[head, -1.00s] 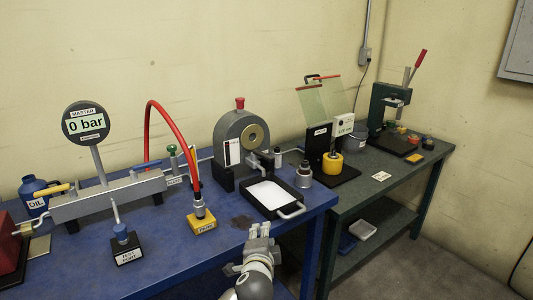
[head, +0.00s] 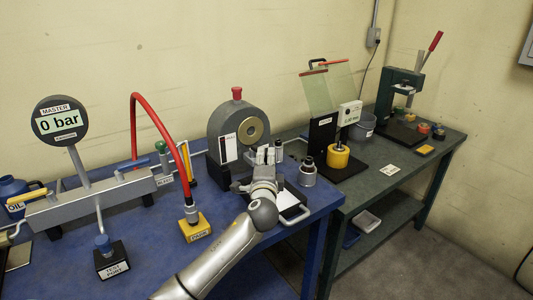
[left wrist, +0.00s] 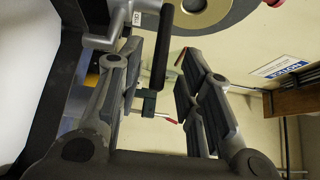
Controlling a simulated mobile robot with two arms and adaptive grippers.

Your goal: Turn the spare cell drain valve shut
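The spare cell (head: 232,122), a grey round housing with a brass-coloured ring and a red cap, stands on the blue bench. In the left wrist view a silver drain valve body (left wrist: 115,18) with a black-gripped lever (left wrist: 161,47) shows at the top, below the ring. My left gripper (head: 263,156) is in front of the cell's lower front and hides the valve in the head view. It also shows in the left wrist view (left wrist: 155,88), open, with the black lever in the gap between its fingers. Contact with the lever cannot be told. My right gripper is out of view.
A black tray with a white liner (head: 288,199) lies below my left gripper. A metal fitting (head: 307,173) stands right of it. A yellow block (head: 195,227) with a red hose (head: 133,120) and a gauge (head: 60,120) stand left.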

